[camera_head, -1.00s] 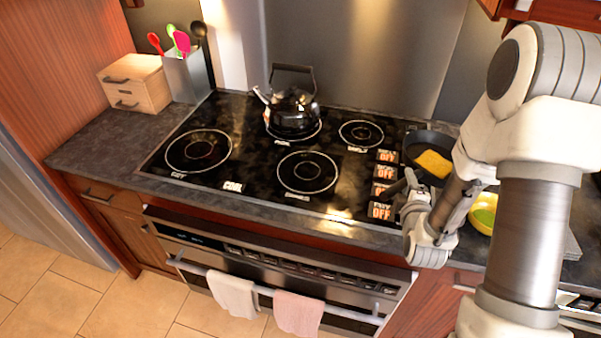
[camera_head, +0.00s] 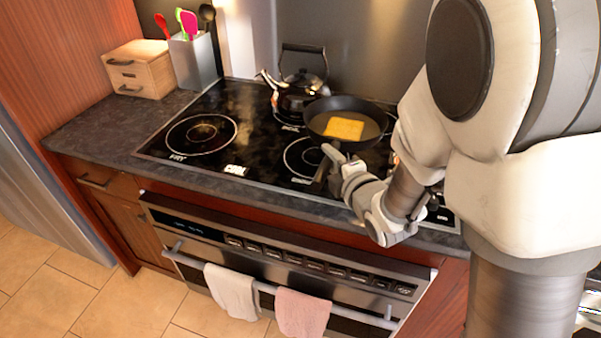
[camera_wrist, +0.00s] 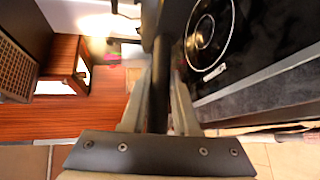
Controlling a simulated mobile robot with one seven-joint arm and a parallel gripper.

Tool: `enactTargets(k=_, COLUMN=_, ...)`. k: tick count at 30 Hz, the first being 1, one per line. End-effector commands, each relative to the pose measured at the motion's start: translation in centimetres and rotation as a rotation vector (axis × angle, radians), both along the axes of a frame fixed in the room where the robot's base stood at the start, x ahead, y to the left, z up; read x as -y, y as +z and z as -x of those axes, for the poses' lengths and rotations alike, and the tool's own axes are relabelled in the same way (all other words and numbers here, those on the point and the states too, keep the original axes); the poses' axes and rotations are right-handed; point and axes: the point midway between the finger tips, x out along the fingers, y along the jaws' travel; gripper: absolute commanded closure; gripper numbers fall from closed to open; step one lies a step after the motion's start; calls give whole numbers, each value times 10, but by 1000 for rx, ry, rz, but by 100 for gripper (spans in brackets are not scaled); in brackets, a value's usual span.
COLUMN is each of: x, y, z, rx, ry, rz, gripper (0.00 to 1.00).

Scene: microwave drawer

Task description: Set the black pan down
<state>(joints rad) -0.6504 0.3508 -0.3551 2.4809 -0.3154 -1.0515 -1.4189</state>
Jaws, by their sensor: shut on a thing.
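The black pan (camera_head: 368,110) is over the right part of the black stovetop (camera_head: 245,107) in the head view, in front of the kettle and overlapping the back of the front burner. A flat yellow piece (camera_head: 344,128) lies in it. The pan looks roughly level; I cannot tell whether its underside touches the glass. My gripper (camera_head: 332,166) is shut on the pan's handle at the stove's front edge. The wrist view shows the dark handle (camera_wrist: 160,82) between the fingers of my gripper (camera_wrist: 160,112); the pan's bowl is not clear there.
A black kettle (camera_head: 300,92) stands close behind the pan. The front-left burner (camera_head: 201,134) is bare. A wooden box (camera_head: 140,70) and a utensil holder (camera_head: 194,62) stand at the back left. Towels (camera_head: 232,290) hang on the oven handle below.

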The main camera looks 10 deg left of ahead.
Motion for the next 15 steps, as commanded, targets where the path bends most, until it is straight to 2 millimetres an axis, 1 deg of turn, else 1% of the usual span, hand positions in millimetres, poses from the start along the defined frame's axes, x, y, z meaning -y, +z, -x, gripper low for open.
enactTargets(k=1, x=-12, y=-5, z=0, rx=2, ry=8, rz=1, gripper=100)
enactTargets(k=9, x=-66, y=-37, z=-3, rx=4, ry=6, rz=-1, gripper=100)
enactTargets(k=12, x=-83, y=-47, z=-4, rx=4, ry=5, rz=-2, gripper=100)
enactTargets(k=15, x=-94, y=-54, z=-5, rx=7, ry=3, rz=-2, gripper=100)
